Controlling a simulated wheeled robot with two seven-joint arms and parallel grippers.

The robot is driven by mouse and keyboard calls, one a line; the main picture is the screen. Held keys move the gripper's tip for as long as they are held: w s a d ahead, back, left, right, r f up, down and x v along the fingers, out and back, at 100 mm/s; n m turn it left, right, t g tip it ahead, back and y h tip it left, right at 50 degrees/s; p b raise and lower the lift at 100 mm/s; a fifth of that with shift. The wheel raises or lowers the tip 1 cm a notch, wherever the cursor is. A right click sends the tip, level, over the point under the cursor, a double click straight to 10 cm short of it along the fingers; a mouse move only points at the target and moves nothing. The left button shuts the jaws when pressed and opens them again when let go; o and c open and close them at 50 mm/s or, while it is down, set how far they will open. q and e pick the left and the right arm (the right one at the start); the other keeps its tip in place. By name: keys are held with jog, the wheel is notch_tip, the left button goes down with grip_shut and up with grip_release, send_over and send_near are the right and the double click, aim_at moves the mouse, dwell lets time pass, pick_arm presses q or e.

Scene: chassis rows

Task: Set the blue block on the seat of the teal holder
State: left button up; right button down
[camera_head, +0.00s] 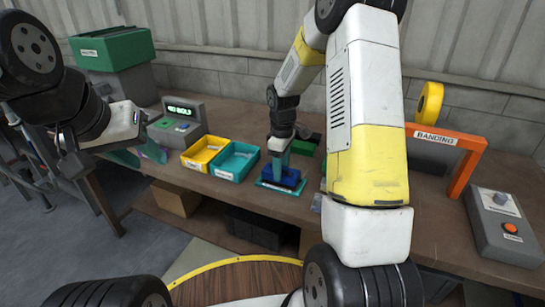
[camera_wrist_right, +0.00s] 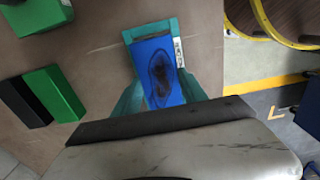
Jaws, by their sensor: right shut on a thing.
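The blue block (camera_head: 287,178) is at the teal holder (camera_head: 264,184) on the bench, in the middle of the head view. My right gripper (camera_head: 279,168) points down and is shut on the block. In the right wrist view the blue block (camera_wrist_right: 157,62), with a dark smudge on its face, lies between the teal fingers (camera_wrist_right: 160,95). The teal holder (camera_wrist_right: 150,30) shows around its far end. The block overlaps the holder's seat; whether it rests on it cannot be told. My left gripper (camera_head: 138,155) is empty at the left, its fingers apart.
Yellow (camera_head: 203,153) and teal (camera_head: 236,162) trays stand left of the holder. Black (camera_wrist_right: 24,102) and green (camera_wrist_right: 54,93) blocks lie nearby. An orange banding frame (camera_head: 470,160) and a grey control box (camera_head: 500,225) are at the right. The bench's front edge is close.

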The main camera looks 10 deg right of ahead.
jog(key=shift+f, duration=0.3)
jog(key=shift+f, duration=0.8)
jog(key=c, duration=0.6)
grip_release()
jog(key=shift+o, duration=0.2)
jog(key=shift+r, duration=3.9)
